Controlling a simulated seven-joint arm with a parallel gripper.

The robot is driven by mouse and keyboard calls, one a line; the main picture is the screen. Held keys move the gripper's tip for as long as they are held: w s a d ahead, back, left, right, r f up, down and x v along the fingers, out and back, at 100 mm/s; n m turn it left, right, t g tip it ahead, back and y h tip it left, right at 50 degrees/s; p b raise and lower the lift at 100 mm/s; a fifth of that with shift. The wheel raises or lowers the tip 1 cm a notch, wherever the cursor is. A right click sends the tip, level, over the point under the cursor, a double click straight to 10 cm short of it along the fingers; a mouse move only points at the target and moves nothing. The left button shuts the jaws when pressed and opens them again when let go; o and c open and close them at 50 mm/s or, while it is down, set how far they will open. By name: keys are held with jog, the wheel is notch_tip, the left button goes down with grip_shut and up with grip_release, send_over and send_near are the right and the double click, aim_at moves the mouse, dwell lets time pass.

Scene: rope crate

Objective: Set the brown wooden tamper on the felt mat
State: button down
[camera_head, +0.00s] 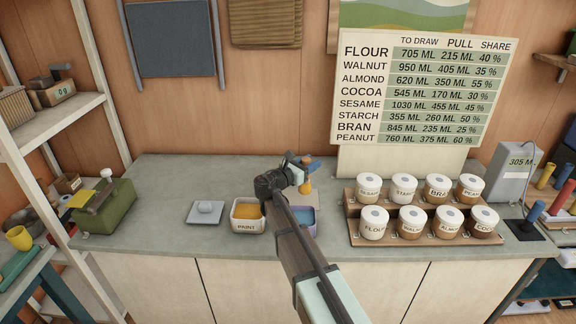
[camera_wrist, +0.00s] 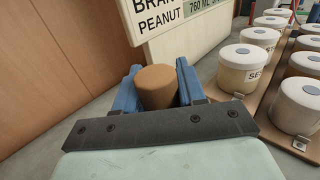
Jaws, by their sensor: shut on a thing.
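My gripper (camera_head: 305,168) is over the middle of the grey counter, its blue fingers shut on the brown wooden tamper (camera_head: 307,187). In the wrist view, the tamper (camera_wrist: 157,87) is a plain brown cylinder between the two blue fingers (camera_wrist: 155,80). Its lower end is hidden there, and I cannot tell whether it touches the surface below. A dark flat mat (camera_head: 522,231) lies at the counter's right end, with a blue-handled tool standing at it. I cannot tell for sure that it is felt.
A small grey plate (camera_head: 205,219) is farther left. Labelled jars on a stepped wooden rack (camera_head: 408,238) stand between my gripper and the dark mat. A grey 305 ML box (camera_head: 513,174) stands behind the mat.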

jog(key=shift+w+a+f+n+t+y, duration=0.15)
jog(key=shift+w+a+n+t+y, duration=0.3)
jog(key=shift+w, duration=0.45)
jog(key=shift+w+a+f+n+t+y, duration=0.2)
jog(key=shift+w+n+t+y, duration=0.3)
jog(key=shift+w, duration=0.4)
jog(key=shift+w+a+f+n+t+y, duration=0.1)
jog(key=shift+w+a+n+t+y, duration=0.2)
jog(key=shift+w+y, duration=0.5)
jog(key=shift+w, duration=0.1)
notch_tip(320, 180, down, 6)
jog(key=shift+f, duration=0.5)
jog(key=c, duration=0.6)
grip_release()
